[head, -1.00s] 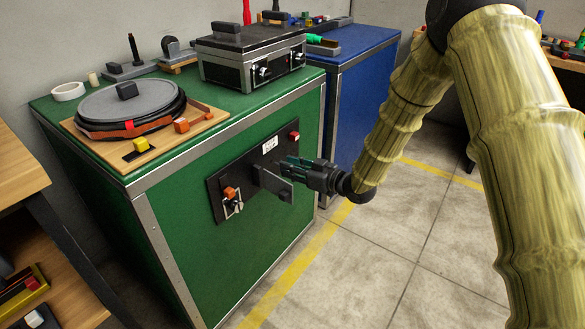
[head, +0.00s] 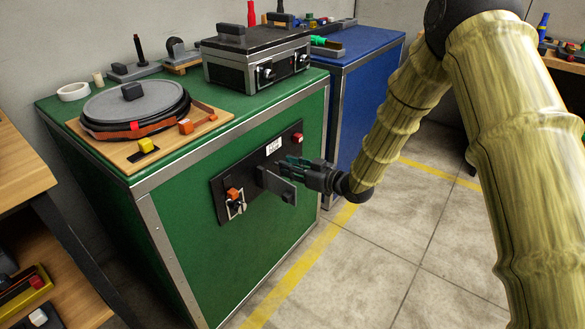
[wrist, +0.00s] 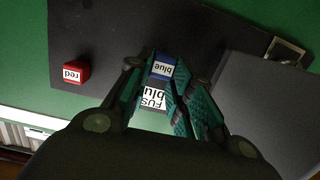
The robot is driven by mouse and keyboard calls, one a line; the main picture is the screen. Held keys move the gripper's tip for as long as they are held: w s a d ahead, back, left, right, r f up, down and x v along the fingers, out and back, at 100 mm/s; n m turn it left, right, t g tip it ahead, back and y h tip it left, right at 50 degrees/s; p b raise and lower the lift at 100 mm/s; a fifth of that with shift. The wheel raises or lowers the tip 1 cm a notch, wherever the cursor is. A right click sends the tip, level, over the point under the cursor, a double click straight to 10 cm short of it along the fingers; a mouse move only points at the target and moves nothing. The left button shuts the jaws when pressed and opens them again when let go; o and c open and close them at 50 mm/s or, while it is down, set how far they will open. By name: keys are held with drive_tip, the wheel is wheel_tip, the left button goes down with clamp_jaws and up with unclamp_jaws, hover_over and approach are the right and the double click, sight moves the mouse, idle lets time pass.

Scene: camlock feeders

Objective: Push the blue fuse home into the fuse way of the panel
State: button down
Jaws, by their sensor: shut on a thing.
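The dark panel (head: 222,190) is mounted on the front of the green cabinet. My gripper (head: 290,168), with teal fingers, is at the panel's right half, beside a grey plate (head: 281,189) that sticks out. In the wrist view my gripper (wrist: 163,76) is shut on the blue fuse (wrist: 162,68), which carries a white "blue" label. A white "FUSE blue" label (wrist: 153,97) shows upside down below it, partly behind the fingers. The fuse way is hidden behind fuse and fingers. I cannot tell how deep the fuse sits.
A red block labelled "red" (wrist: 75,74) is on the panel's upper right in the head view. An orange block with a lever (head: 234,195) is at its left. The grey plate stands close beside my fingers. The floor before the cabinet is clear.

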drive_tip(key=shift+x, duration=1.3)
drive_tip(key=c, duration=1.2)
unclamp_jaws()
drive_tip(key=shift+w+r, duration=0.1)
drive_tip(key=shift+r, duration=0.05)
drive_tip(key=v, duration=0.5)
drive_tip(key=p+v, duration=0.1)
drive_tip(key=v, duration=0.4)
drive_tip(key=p+v, duration=0.1)
drive_tip(key=v, duration=0.5)
drive_tip(key=shift+f, duration=0.3)
